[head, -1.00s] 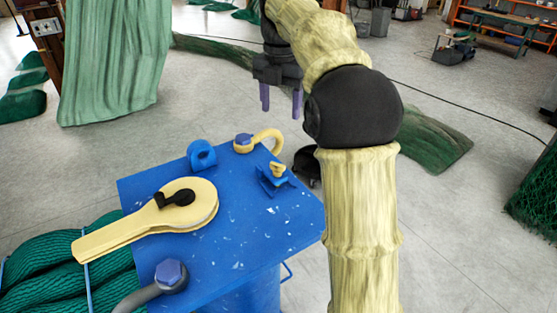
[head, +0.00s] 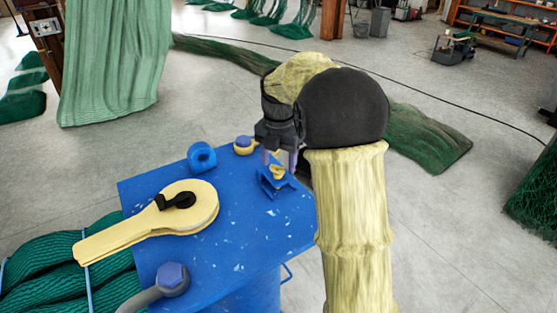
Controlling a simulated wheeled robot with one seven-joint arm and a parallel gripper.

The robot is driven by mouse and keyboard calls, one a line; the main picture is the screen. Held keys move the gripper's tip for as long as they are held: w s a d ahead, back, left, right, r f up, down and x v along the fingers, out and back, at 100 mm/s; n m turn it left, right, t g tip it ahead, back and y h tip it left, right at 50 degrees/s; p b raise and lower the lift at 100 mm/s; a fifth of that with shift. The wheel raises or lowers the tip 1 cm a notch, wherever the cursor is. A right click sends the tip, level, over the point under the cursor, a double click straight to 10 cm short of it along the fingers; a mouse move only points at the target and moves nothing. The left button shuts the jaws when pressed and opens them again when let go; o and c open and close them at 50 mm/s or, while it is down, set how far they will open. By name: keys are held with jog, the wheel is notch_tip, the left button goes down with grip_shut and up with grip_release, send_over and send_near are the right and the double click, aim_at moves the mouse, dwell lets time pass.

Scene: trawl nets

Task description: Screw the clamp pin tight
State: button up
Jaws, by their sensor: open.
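The clamp pin looks to be the small yellow winged piece (head: 278,171) standing in a small blue clamp (head: 274,186) on the right part of the blue table top. My gripper (head: 279,160) is open, its two purple fingers pointing down at the yellow piece. The fingers look to be just above or around its top; I cannot tell whether they touch it. The near side of the yellow piece and the clamp still show, while the gripper and arm hide what lies behind.
The blue table top (head: 240,235) also holds a yellow paddle-shaped tool (head: 150,228) with a black lever, a blue ring block (head: 202,157), a yellow hook with a blue bolt (head: 243,145), and a grey shackle (head: 160,289) at the front. Green netting (head: 30,275) lies at left.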

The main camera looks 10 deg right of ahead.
jog(key=shift+a+f, duration=0.1)
jog(key=shift+f, duration=0.25)
jog(key=shift+s, duration=0.1)
jog(key=c, duration=1)
